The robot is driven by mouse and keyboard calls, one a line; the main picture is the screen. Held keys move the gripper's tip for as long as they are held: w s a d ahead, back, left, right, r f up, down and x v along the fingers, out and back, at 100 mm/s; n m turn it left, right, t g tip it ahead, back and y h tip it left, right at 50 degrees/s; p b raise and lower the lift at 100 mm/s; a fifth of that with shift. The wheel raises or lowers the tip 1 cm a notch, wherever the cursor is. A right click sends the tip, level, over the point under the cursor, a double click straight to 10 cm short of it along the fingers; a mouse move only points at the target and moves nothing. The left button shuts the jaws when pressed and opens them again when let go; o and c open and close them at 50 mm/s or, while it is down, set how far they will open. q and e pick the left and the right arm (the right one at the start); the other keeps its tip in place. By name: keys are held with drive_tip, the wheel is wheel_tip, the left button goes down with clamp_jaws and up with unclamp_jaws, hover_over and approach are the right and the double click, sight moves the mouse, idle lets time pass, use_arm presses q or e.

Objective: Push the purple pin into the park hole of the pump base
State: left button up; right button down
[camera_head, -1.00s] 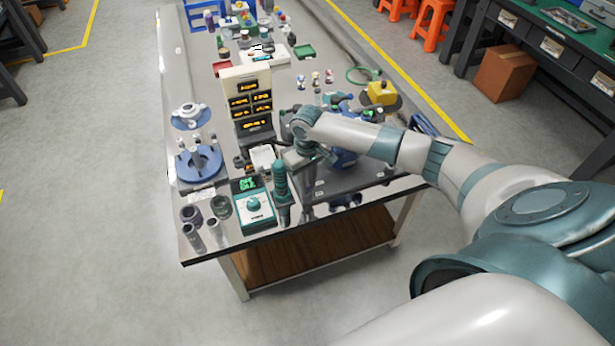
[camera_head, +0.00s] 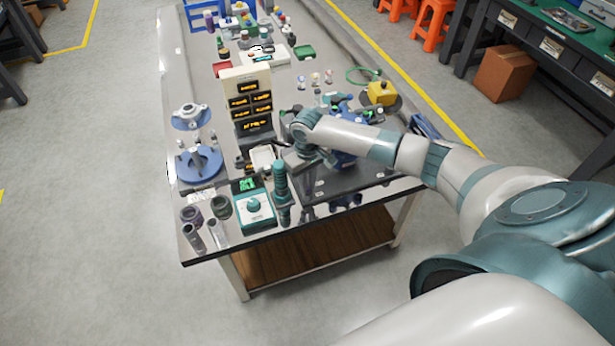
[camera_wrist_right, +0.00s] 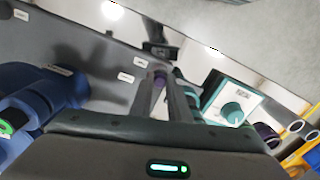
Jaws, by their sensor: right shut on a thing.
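My right gripper (camera_wrist_right: 168,85) is shut on the purple pin (camera_wrist_right: 159,83), a thin purple piece that shows between the fingers in the right wrist view. The fingers hide most of the pin, and I cannot tell whether its tip touches anything. A blue pump body (camera_head: 343,158) stands on a dark plate (camera_head: 345,180) near the front of the table, beside the gripper and partly behind my right arm. It also shows at the left in the wrist view (camera_wrist_right: 48,92). I cannot make out the park hole. My left gripper is not in view.
A teal-and-white dial box (camera_head: 254,212) and a teal upright tool (camera_head: 282,190) stand close left of the gripper. A display stack (camera_head: 248,100) stands behind. Grey cylinders and a blue round fixture (camera_head: 200,162) occupy the left side. The table's front edge is near.

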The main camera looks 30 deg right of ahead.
drive_tip(key=shift+p, duration=0.3)
idle(0.7)
drive_tip(key=c, duration=1.6)
unclamp_jaws()
wheel_tip(320, 180, up, 6)
drive_tip(key=p, duration=0.7)
drive_tip(key=shift+r, duration=1.45)
